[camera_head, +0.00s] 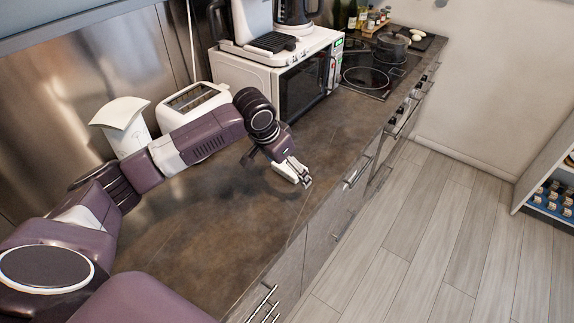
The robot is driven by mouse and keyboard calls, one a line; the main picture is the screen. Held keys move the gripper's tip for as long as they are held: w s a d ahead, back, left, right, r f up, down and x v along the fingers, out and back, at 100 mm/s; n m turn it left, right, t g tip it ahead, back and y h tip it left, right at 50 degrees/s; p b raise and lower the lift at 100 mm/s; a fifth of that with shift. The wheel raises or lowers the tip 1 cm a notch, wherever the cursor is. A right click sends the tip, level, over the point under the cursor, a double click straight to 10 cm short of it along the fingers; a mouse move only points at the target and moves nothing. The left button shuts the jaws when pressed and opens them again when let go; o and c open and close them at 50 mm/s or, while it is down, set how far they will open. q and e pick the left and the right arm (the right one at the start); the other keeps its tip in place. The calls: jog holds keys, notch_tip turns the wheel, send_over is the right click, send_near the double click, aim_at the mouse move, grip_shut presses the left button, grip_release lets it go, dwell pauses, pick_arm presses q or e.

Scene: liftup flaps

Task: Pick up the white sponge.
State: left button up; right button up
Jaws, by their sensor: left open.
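My left arm reaches in from the left over the brown countertop (220,235). My left gripper (303,181) is open near the counter's front edge, pointing down and to the right. White parts show at the gripper, and I cannot tell whether any of them is the white sponge. I do not clearly see a sponge anywhere else on the counter. My right gripper is not in view.
A white toaster (193,103) and a white container (122,125) stand along the back wall, close to my left arm. A white microwave (243,77) bears a coffee machine. The counter's near part is bare.

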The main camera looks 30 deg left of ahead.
aim_at(287, 167)
pick_arm(q)
jog(key=w+a+r, duration=0.2)
jog(key=a, duration=0.2)
jog(key=shift+n, duration=0.4)
jog(key=p+x, duration=0.1)
jog(key=x, duration=0.2)
jog(key=w+x, duration=0.1)
jog(key=x, duration=0.2)
jog(key=shift+w+d+f+p, duration=0.1)
jog(key=shift+d+p, duration=0.15)
jog(key=shift+p, duration=0.1)
jog(key=shift+w+f, duration=0.1)
jog(key=shift+f, duration=0.25)
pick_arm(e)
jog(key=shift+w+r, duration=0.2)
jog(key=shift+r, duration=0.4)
pick_arm(q)
jog(key=c, duration=0.9)
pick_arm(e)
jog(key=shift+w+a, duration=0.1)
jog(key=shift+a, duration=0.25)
